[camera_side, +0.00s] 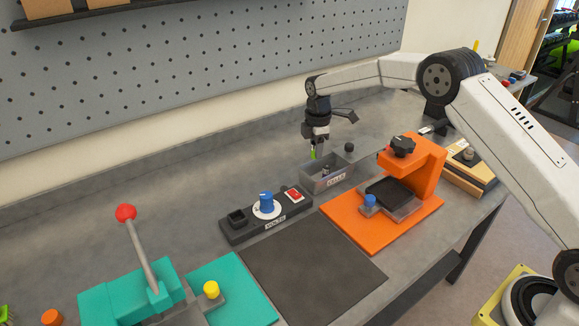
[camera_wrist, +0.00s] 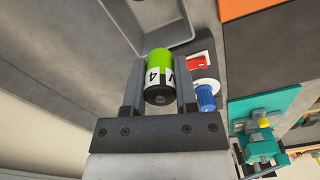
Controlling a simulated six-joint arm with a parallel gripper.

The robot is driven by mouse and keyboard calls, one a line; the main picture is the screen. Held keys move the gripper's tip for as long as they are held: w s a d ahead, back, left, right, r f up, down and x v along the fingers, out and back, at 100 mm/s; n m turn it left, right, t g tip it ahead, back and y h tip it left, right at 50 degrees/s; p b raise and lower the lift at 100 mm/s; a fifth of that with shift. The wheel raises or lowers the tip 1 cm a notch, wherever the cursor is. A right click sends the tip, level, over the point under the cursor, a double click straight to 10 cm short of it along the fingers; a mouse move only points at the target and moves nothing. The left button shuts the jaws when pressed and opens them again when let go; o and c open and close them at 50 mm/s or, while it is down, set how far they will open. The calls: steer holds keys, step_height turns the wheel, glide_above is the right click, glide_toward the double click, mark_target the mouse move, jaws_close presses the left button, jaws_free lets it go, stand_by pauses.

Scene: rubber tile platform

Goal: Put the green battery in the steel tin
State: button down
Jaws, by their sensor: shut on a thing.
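The green battery (camera_wrist: 160,75), with a white band marked 4 and a dark end, is between the two fingers of my gripper (camera_wrist: 158,88) in the wrist view. My gripper is shut on it. In the side view a thin green bit of the battery (camera_side: 313,153) shows below my gripper (camera_side: 316,147), above the bench at the back left of a grey open-topped bin (camera_side: 341,181) labelled CELLS. It is the only tin-like container I see. A small dark thing shows inside it. The bin's rim also shows at the top of the wrist view (camera_wrist: 196,38).
A black tester (camera_side: 263,218) with a blue knob and red switch stands left of the bin. An orange stand (camera_side: 425,170) is to the right, a dark mat (camera_side: 310,270) in front. A teal press (camera_side: 130,295) with a red-knobbed lever is front left. A small dark knob-like thing (camera_side: 349,147) stands behind the bin.

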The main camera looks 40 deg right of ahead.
steer(key=shift+w+d, duration=0.1)
steer(key=shift+w, duration=0.1)
steer(key=shift+f, duration=0.1)
steer(key=shift+f, duration=4.75)
steer(key=shift+f, duration=0.4)
steer(key=shift+c, duration=1.5)
jaws_free()
steer(key=shift+r, duration=0.1)
steer(key=shift+r, duration=3.4)
steer(key=shift+s+r, duration=0.1)
